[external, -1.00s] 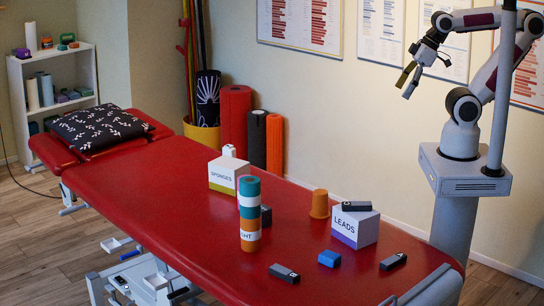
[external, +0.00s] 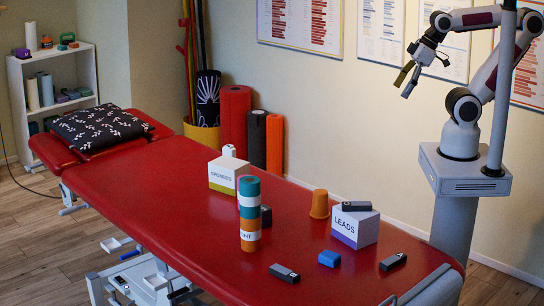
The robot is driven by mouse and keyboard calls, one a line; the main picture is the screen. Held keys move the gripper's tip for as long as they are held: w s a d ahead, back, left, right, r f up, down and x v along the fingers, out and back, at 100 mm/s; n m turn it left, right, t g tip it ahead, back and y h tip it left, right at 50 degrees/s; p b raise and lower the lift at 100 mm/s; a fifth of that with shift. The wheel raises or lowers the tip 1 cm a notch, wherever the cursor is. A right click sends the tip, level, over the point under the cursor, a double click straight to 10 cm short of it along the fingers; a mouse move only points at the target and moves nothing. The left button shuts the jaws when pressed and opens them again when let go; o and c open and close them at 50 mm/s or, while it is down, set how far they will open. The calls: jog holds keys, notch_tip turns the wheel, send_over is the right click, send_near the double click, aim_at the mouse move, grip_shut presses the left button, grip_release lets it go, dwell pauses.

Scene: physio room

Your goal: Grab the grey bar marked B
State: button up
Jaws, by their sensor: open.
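Several dark grey bars are on the red treatment table. One (external: 284,273) lies near the front edge with a pale round letter on its end, too small to read surely. Another (external: 392,262) lies at the right with a mark that looks like an A. A third (external: 357,206) lies on top of the LEADS box (external: 345,230), its letter not readable. A dark block (external: 266,216) is partly hidden behind the stacked rolls. I cannot tell which bar carries the B. My gripper (external: 407,80) is open and empty, high up by the wall, well above and apart from the table.
A blue block (external: 329,259) lies between the two front bars. An orange cup (external: 319,204) stands left of the LEADS box. A teal, white and orange roll stack (external: 250,215) stands upright near the SPONGES box (external: 225,176). The table's (external: 150,190) left half is clear up to the pillow.

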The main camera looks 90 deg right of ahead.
jog(key=w+a+f+n+t+y, duration=0.1)
jog(key=w+a+f+n+y, duration=0.1)
jog(key=w+a, duration=1.05)
jog(key=w+a+f+n+t+y, duration=0.1)
jog(key=w+a+f+n, duration=0.1)
jog(key=w+a, duration=1.05)
jog(key=w+a+f+n+t+y, duration=0.1)
jog(key=w+a+f+y, duration=0.1)
jog(key=w+a+f, duration=0.75)
jog(key=a+f+n+t+y, duration=0.1)
jog(key=a+f, duration=1.2)
jog(key=f, duration=0.1)
jog(key=shift+s+a+n+y, duration=0.3)
jog(key=shift+s+a+n, duration=0.05)
jog(key=shift+n, duration=0.05)
jog(key=shift+f, duration=0.1)
send_near(284, 274)
jog(key=shift+w+f, duration=0.2)
jog(key=shift+w, duration=0.35)
jog(key=shift+w+f, duration=0.25)
jog(key=shift+w, duration=0.3)
jog(key=shift+f, duration=0.1)
